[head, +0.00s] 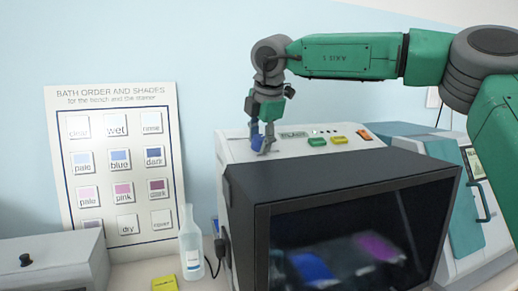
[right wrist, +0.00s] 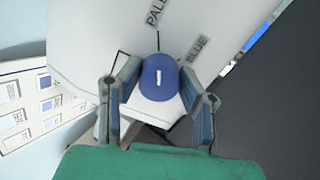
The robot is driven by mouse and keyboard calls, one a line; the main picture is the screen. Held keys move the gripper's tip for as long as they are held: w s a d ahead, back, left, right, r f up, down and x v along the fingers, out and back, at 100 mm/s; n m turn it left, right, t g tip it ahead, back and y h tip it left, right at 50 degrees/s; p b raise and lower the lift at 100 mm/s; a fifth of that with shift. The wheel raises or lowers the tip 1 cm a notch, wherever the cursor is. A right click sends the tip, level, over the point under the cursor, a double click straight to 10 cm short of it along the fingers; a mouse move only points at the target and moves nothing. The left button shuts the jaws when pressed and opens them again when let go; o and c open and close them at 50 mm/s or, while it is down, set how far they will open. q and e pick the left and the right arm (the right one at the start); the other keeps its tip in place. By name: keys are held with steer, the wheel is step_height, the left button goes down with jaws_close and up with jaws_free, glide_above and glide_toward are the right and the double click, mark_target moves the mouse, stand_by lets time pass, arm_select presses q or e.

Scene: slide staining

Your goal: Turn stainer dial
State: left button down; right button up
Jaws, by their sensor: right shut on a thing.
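My right gripper (head: 262,141) is over the left part of the stainer's top panel. In the right wrist view its two fingers (right wrist: 160,92) are shut on the dial, one on each side. In the head view the gripper mostly hides the dial. My left gripper is in neither view.
Green, yellow and orange buttons (head: 340,140) are on the panel right of the gripper. A shade chart (head: 118,100) leans on the wall. A clear bottle (head: 190,245) stands left of the stainer.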

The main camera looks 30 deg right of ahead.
steer(key=m+b, duration=0.4)
steer(key=m, duration=0.2)
steer(key=shift+m+b, duration=1.4)
steer(key=shift+m, duration=1.1)
steer(key=o, duration=1.1)
steer(key=shift+o, duration=0.2)
